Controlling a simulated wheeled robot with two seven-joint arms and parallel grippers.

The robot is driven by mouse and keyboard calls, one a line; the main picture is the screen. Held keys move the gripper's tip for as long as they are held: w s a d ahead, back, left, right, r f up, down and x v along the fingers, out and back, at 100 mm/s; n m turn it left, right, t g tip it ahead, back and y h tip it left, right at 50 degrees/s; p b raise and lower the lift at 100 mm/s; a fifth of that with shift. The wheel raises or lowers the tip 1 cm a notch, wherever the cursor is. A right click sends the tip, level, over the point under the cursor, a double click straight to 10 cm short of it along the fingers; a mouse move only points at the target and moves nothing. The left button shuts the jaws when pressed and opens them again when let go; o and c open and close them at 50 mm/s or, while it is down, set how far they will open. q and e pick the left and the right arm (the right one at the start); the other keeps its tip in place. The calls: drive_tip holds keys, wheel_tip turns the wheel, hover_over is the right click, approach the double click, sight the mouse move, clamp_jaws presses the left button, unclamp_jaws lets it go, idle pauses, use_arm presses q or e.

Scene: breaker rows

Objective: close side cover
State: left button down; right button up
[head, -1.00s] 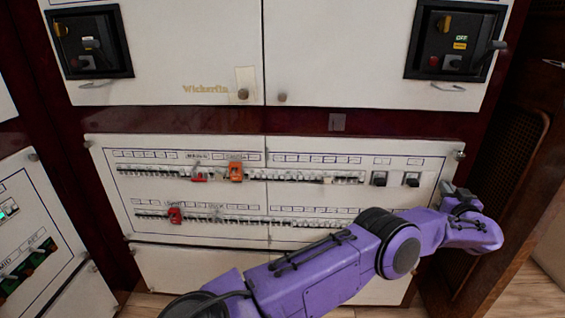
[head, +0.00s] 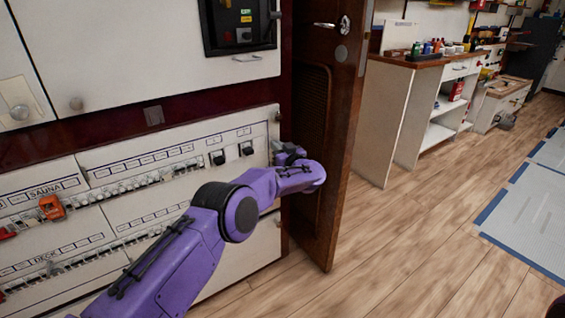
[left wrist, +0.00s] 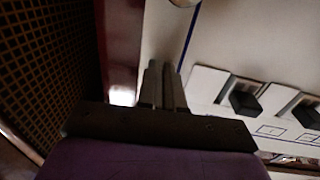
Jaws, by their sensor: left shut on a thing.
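The white breaker cover (head: 262,128) with its rows of switches is at the left and middle of the head view. Its right part fills the upper right of the left wrist view (left wrist: 222,45). My left gripper (head: 277,150) is at the cover's right edge, just below the corner knob. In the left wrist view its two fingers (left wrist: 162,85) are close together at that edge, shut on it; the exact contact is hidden. My right gripper is not in view.
A brown wooden door (head: 340,130) with a cane panel stands close to the right of my left gripper. A white cabinet (head: 385,125) with a brown top stands beyond it. An orange switch (head: 52,207) sits at the left.

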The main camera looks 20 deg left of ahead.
use_arm(q)
drive_tip(key=s+d+n+p, duration=0.1)
drive_tip(key=s+d, duration=0.2)
drive_tip(key=d, duration=0.3)
drive_tip(key=s+d+p, duration=0.2)
drive_tip(key=s+d, duration=0.2)
drive_tip(key=d, duration=0.3)
drive_tip(key=s+f+m+t+h, duration=0.3)
drive_tip(key=s+f+h, duration=0.2)
drive_tip(key=f, duration=0.8)
drive_tip(key=s+a+f+m+g+h, duration=0.1)
drive_tip(key=s+a+f+g+h, duration=0.15)
drive_tip(key=s+f, duration=0.75)
drive_tip(key=s+a+f+m+g+h, duration=0.1)
drive_tip(key=s+a+f+g+h, duration=0.3)
drive_tip(key=s, duration=0.9)
drive_tip(key=s+a+f+g, duration=0.15)
drive_tip(key=s+g, duration=0.35)
drive_tip(key=s, duration=1.8)
wheel_tip(320, 180, up, 15)
drive_tip(key=w+p, duration=0.1)
drive_tip(key=p, duration=1.5)
drive_tip(key=shift+d+t, duration=0.35)
drive_tip(key=shift+t, duration=0.1)
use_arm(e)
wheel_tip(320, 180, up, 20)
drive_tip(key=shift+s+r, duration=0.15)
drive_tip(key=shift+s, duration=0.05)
